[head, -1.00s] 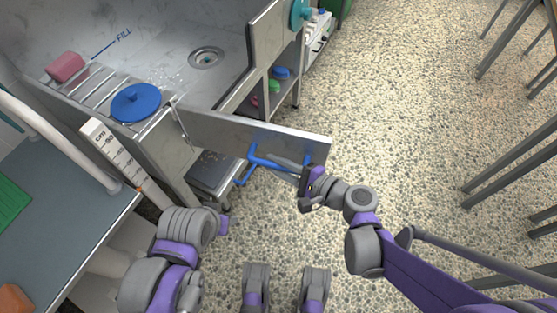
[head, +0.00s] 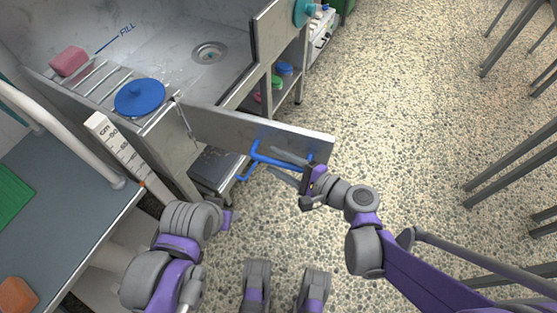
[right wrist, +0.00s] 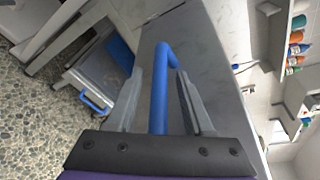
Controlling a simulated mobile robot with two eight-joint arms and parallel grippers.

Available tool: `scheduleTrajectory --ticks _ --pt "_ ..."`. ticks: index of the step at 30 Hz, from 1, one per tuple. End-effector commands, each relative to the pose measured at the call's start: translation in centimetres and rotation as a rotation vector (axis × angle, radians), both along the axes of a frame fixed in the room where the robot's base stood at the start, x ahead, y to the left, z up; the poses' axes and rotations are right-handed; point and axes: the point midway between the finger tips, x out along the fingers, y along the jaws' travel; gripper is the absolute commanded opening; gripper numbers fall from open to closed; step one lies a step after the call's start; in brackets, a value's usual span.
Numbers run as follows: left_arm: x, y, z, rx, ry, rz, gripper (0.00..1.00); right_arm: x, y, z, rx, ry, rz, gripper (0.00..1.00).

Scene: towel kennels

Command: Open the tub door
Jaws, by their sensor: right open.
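The tub door (head: 225,126) is a grey metal panel swung out from the tub's front, hinged at its left end. A blue bar handle (head: 268,158) is on its near face. My right gripper (head: 288,172) is at the handle, and its fingers are open. In the right wrist view the blue handle (right wrist: 160,90) runs between the two spread fingers (right wrist: 160,105), with space on both sides. My left gripper is not clearly in view; only my left arm shows at the lower left of the head view.
The metal tub (head: 160,40) holds a drain (head: 209,53). A blue disc (head: 140,97) and a pink block (head: 69,61) lie on its rack side. A measuring post (head: 115,145) and grey table (head: 70,215) stand left.

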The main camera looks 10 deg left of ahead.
Motion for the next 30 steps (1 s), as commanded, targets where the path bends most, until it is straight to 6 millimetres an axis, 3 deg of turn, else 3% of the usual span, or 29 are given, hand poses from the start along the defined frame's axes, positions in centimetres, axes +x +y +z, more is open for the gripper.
scheduleTrajectory --ticks 7,15,21,30 --pt "0.0 0.0 0.3 0.0 -0.001 0.0 0.5 -0.6 -1.2 0.3 -0.001 0.0 -0.003 0.52" --pt "-0.1 0.0 1.2 0.0 -0.004 0.0 0.5 -2.9 -6.0 1.6 -0.003 0.0 -0.007 0.52" --pt "-0.1 0.0 1.7 0.0 -0.006 0.0 0.5 -4.3 -8.5 2.1 -0.002 0.0 -0.004 0.52" --pt "-0.1 0.0 1.8 0.0 -0.006 0.0 0.5 -4.9 -9.4 2.3 0.0 0.0 0.0 0.52"
